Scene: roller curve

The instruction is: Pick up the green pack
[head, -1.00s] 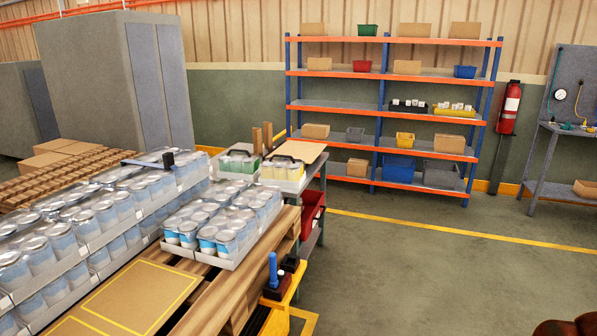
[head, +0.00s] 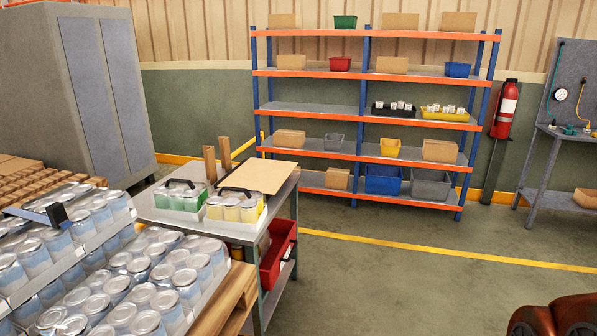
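The green pack (head: 179,197) is a carrier of several cans with green labels and a dark handle on top. It stands upright on the grey side table (head: 156,216), at its left end. A similar yellow pack (head: 236,207) stands close to its right. My gripper does not show in the head view.
Trays of many silver-lidded cans (head: 150,292) on a wooden pallet (head: 236,296) fill the lower left, in front of the table. A cardboard sheet (head: 257,177) lies on the table. A red bin (head: 279,252) sits below. The floor to the right is open.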

